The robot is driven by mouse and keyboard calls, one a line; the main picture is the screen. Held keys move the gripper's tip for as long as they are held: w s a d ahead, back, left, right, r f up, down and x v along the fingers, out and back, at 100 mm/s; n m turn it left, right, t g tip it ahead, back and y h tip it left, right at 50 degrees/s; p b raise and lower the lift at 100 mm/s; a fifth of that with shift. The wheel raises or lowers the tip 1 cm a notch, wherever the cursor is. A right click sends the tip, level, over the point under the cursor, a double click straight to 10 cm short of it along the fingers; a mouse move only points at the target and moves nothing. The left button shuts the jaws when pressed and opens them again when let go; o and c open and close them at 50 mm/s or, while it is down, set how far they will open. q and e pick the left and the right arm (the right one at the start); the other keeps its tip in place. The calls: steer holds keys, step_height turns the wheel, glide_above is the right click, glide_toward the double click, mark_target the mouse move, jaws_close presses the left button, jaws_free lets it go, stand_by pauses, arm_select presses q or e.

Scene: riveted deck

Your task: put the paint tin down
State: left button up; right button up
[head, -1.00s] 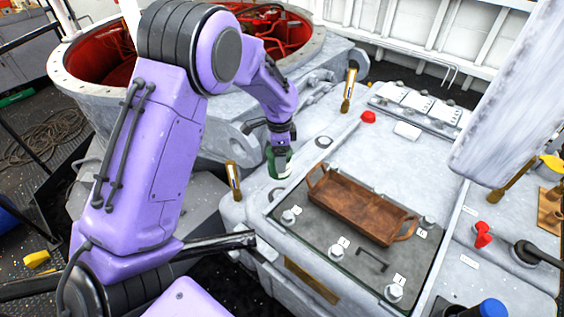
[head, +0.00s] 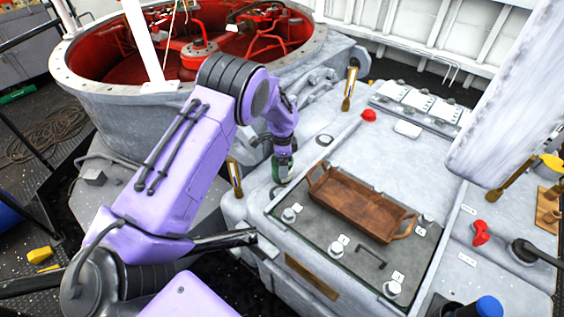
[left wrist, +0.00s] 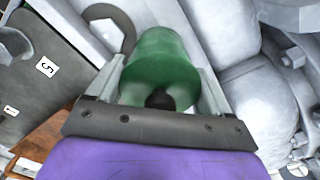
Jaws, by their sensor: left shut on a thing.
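The paint tin (head: 279,172) is green and looks upright, over the pale grey machine top just left of the wooden tray. My left gripper (head: 284,152) is shut on it from above. In the left wrist view the green tin (left wrist: 160,70) sits between the two fingers (left wrist: 160,92). The gripper hides part of the tin in the head view. I cannot tell whether its base touches the surface. My right gripper is not in view.
A wooden tray (head: 355,207) with handles stands close on the right, on a dark panel with several bolts (head: 393,290). A red knob (head: 369,115) is beyond.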

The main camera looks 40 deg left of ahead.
arm_select(q)
steer(key=o, duration=1.5)
steer(key=shift+c, duration=0.2)
step_height(320, 180, up, 12)
steer(key=shift+r+b, duration=0.2)
steer(key=shift+b, duration=0.3)
